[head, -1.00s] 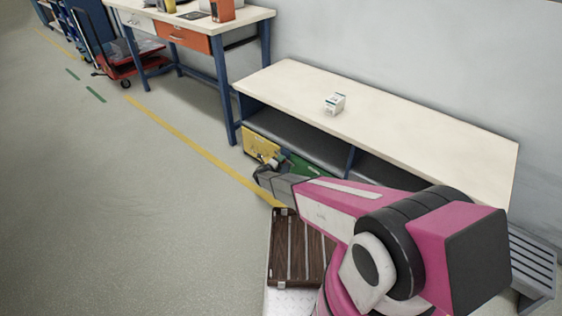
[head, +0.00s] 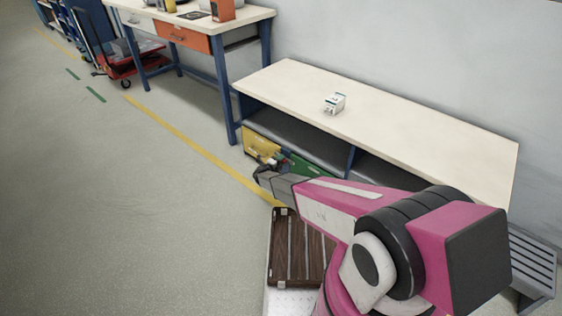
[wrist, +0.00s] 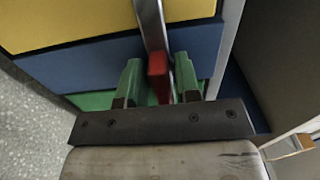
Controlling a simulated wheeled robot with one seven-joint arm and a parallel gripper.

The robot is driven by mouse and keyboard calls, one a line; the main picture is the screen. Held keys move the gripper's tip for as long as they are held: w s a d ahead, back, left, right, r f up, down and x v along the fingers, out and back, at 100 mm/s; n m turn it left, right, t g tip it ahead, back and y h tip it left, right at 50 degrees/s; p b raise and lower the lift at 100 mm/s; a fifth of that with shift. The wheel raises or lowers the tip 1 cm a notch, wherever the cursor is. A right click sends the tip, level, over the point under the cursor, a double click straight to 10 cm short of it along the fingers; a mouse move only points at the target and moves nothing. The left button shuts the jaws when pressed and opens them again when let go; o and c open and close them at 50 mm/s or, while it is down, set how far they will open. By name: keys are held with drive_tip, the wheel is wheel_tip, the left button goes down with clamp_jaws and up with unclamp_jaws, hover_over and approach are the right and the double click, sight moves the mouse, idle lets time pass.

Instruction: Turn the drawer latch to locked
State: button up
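A latch lever (wrist: 157,68) with a red tip and a grey metal arm hangs down over the drawer fronts in the wrist view. Behind it are a yellow front (wrist: 70,20), a blue front (wrist: 90,65) and a green front (wrist: 95,99). My gripper (wrist: 158,80) has its two green fingers apart, one on each side of the red tip. Narrow gaps seem to show beside the tip, so it does not look clamped. In the head view my gripper (head: 262,172) is low at the yellow drawer front (head: 261,146), and the latch is too small to make out.
A workbench (head: 255,15) with an orange drawer stands further left. A grey slatted step (head: 530,262) is at right. The floor at left is clear.

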drive_tip(key=shift+o, duration=0.5)
drive_tip(key=v, duration=1)
drive_tip(key=shift+s+a, duration=0.3)
drive_tip(key=s+d+r+m+g, duration=0.4)
drive_tip(key=d+r+m+g, duration=0.2)
drive_tip(key=d+r+m, duration=0.4)
drive_tip(key=s+d+r+m+g, duration=0.5)
drive_tip(key=d+r+m, duration=0.3)
drive_tip(key=d+m, duration=0.5)
drive_tip(key=s+d+r+m+g+y, duration=0.1)
drive_tip(key=s+d+r+m+y, duration=0.2)
drive_tip(key=s+r+m+y, duration=0.2)
drive_tip(key=s+d+r+m+g+y, duration=0.2)
drive_tip(key=s+d+r+m+y, duration=0.2)
drive_tip(key=s+r+m, duration=0.8)
drive_tip(key=r+m+y, duration=0.1)
drive_tip(key=m+y, duration=0.1)
drive_tip(key=m, duration=0.4)
drive_tip(key=shift+d+m, duration=0.2)
drive_tip(key=shift+m, duration=0.1)
drive_tip(key=shift+s, duration=0.15)
